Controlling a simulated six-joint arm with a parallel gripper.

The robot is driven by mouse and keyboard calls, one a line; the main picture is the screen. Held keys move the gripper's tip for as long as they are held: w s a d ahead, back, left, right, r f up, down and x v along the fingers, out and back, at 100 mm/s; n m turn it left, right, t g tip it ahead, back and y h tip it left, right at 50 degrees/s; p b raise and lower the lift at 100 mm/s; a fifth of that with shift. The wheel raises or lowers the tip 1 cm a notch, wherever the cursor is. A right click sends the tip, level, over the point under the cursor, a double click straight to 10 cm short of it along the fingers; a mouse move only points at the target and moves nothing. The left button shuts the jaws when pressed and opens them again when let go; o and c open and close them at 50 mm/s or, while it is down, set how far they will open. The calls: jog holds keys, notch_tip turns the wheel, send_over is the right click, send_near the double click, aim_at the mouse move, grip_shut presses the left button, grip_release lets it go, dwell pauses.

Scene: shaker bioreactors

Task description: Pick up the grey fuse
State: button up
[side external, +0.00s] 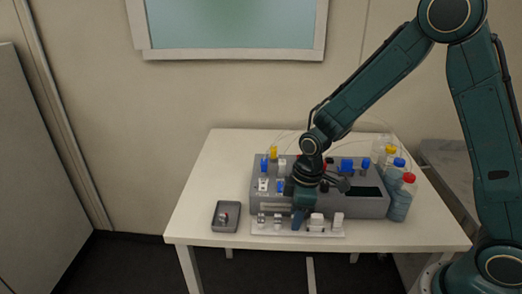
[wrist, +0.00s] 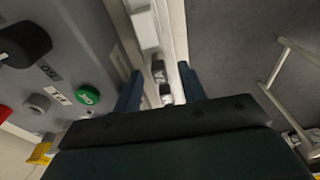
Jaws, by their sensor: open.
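My gripper (side external: 299,222) points down at the white strip (side external: 250,233) along the front of the grey device. In the wrist view its two blue fingers (wrist: 160,86) are apart, on either side of the strip. Between them is a small grey and white piece with dark marks (wrist: 159,74), which looks like the grey fuse; I cannot tell whether the fingers touch it. In the side view my gripper hides this piece. Small grey-white pieces (side external: 277,221) sit on the strip left of my gripper, and white blocks (side external: 317,222) sit to its right.
The grey device (side external: 345,205) stands close behind my gripper, with knobs and a green button (wrist: 87,95). A small grey box (side external: 226,217) lies at left. The table's front edge is clear.

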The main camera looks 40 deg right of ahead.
grip_shut()
jog(key=shift+r, duration=0.1)
notch_tip(320, 180, up, 20)
dwell(1.0)
dwell(0.4)
